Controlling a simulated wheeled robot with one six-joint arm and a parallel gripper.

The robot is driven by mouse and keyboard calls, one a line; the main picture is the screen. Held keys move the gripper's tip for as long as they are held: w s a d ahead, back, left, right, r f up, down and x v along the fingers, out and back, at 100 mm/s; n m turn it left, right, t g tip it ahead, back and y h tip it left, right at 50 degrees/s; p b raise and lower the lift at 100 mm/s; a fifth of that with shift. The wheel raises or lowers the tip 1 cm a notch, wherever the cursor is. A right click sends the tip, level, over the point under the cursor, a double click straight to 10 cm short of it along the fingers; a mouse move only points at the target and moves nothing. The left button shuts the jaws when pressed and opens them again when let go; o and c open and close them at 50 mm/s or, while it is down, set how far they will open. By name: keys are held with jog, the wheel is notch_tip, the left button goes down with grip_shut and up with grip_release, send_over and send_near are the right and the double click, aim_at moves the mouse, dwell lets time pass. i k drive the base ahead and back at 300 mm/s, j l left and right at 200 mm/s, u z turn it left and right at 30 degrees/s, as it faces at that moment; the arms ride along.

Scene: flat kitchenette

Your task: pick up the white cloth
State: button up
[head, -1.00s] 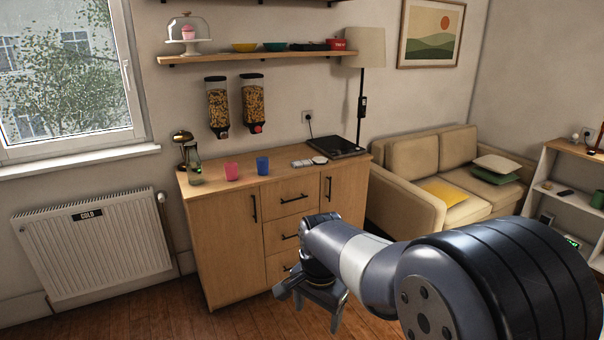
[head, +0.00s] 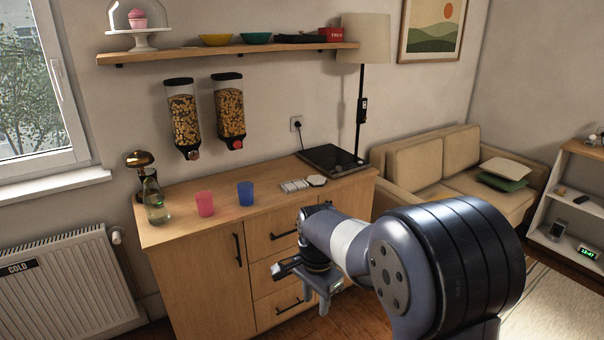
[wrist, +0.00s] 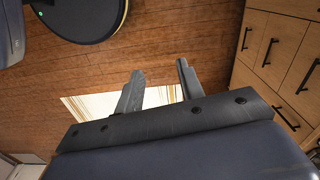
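No item can be told for certain as the white cloth. Two small pale things lie on the wooden counter (head: 215,228) in the head view: a ribbed whitish piece (head: 294,186) and a flat white piece (head: 317,180) beside it. They are too small to tell whether either is cloth. My gripper (head: 303,290) is in front of the drawers, below the counter top and apart from these pieces. In the wrist view my gripper (wrist: 160,70) points at the floor, its two fingers apart with nothing between them. A pale, brown-streaked patch (wrist: 95,104) shows beyond them on the floor.
A pink cup (head: 204,204), a blue cup (head: 245,194) and a glass bottle (head: 155,205) stand on the counter. A black hob (head: 331,159) is at its right end. Food dispensers (head: 184,118) hang above. A radiator (head: 70,290) is at left.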

aim_at(289, 187)
jog(key=i+j+z, duration=0.15)
jog(key=i, duration=0.45)
jog(key=i+j+z, duration=0.1)
jog(key=i+j, duration=0.35)
jog(key=i, duration=0.15)
jog(key=i+j+z, duration=0.15)
jog(key=i+j, duration=0.2)
jog(key=i, duration=0.25)
jog(key=i+j+z, duration=0.1)
jog(key=i+j, duration=0.35)
jog(key=i, duration=0.1)
